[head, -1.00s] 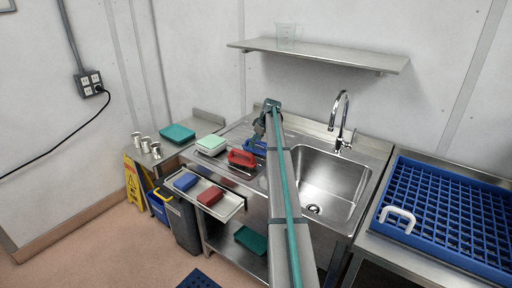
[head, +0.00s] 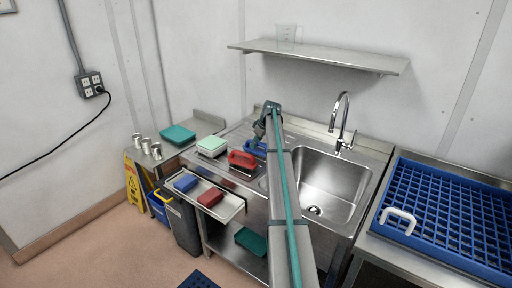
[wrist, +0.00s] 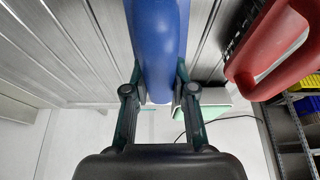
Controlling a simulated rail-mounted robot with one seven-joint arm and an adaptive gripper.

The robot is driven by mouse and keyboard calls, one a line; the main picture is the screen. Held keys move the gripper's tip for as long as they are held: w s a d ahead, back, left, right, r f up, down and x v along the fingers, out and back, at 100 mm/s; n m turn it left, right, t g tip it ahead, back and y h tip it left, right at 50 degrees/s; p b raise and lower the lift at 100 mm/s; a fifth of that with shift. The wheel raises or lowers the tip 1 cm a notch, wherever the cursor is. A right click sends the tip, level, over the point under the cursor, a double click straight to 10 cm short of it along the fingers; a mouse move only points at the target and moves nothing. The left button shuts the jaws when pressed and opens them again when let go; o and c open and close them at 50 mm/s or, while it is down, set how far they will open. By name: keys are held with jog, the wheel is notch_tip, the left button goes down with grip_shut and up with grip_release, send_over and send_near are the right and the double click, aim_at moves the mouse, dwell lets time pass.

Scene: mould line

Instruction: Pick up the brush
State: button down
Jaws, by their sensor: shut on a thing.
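A blue brush (wrist: 158,40) with a smooth rounded handle fills the top middle of the wrist view. My gripper (wrist: 158,78) has one finger on each side of the handle and is shut on it. In the head view the blue brush (head: 255,148) shows at the left end of the sink unit, partly hidden by my arm. My gripper there is mostly hidden behind the arm. A red brush (head: 241,159) with dark bristles lies just beside the blue one, and it also shows at the right of the wrist view (wrist: 275,50), apart from my fingers.
A pale green-topped block (head: 210,145) lies left of the brushes. A tray (head: 226,209) at the front holds a blue and a red block. The steel sink basin (head: 335,180) is to the right, with a tap (head: 339,125) behind it. A shelf (head: 320,56) hangs above.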

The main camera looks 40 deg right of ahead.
jog(key=shift+r, duration=0.45)
notch_tip(320, 180, up, 2)
jog(key=shift+b, duration=0.5)
jog(key=s+r+b, duration=0.5)
jog(key=s+r, duration=0.5)
jog(key=s, duration=0.4)
jog(key=shift+a, duration=0.3)
